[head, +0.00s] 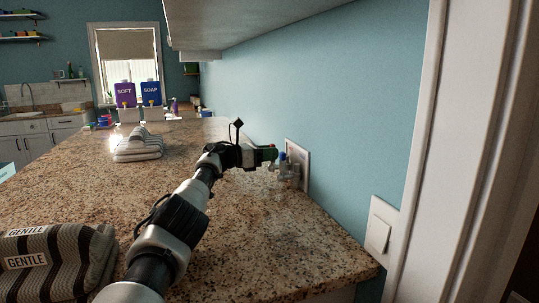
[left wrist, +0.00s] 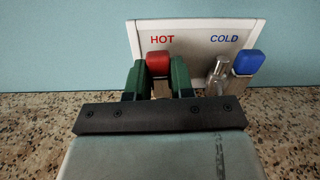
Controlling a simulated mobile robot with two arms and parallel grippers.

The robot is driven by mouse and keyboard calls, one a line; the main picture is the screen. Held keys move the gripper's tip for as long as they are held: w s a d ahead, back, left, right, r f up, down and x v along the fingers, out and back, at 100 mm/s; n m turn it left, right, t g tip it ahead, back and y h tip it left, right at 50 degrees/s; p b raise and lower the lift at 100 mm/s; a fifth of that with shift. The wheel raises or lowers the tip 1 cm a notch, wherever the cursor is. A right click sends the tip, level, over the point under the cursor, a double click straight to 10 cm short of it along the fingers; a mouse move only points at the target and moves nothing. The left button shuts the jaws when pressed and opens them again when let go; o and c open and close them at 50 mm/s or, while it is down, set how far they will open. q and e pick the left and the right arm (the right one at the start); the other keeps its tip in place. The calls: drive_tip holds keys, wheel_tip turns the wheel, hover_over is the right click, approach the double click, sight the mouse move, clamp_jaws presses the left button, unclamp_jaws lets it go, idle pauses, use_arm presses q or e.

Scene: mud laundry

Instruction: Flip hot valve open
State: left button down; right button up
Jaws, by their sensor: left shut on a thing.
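The hot valve's red handle (left wrist: 158,64) is under the HOT label in the left wrist view. My left gripper (left wrist: 157,78) has its green fingers on either side of this handle, shut on it. In the head view my left gripper (head: 271,153) reaches the valve box (head: 299,160) on the blue wall, and the red handle is mostly hidden there. The cold valve's blue handle (left wrist: 248,62) is to the right under the COLD label, beside a metal spout. My right gripper is not in view.
The granite counter (head: 235,220) runs below the valve box. Folded towels (head: 137,148) and laundry bags marked GENTLE (head: 50,262) lie on it at left. SOFT (head: 125,94) and SOAP (head: 151,93) containers stand at the back. A shelf (head: 240,25) overhangs the counter.

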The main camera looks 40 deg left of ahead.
use_arm(q)
drive_tip(key=shift+s+d+m, duration=0.1)
drive_tip(key=shift+d+m, duration=0.1)
drive_tip(key=shift+m, duration=0.2)
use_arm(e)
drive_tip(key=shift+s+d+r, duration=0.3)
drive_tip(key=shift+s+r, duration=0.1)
use_arm(q)
drive_tip(key=shift+f, duration=0.1)
drive_tip(key=c, duration=1)
unclamp_jaws()
drive_tip(key=shift+o, duration=0.2)
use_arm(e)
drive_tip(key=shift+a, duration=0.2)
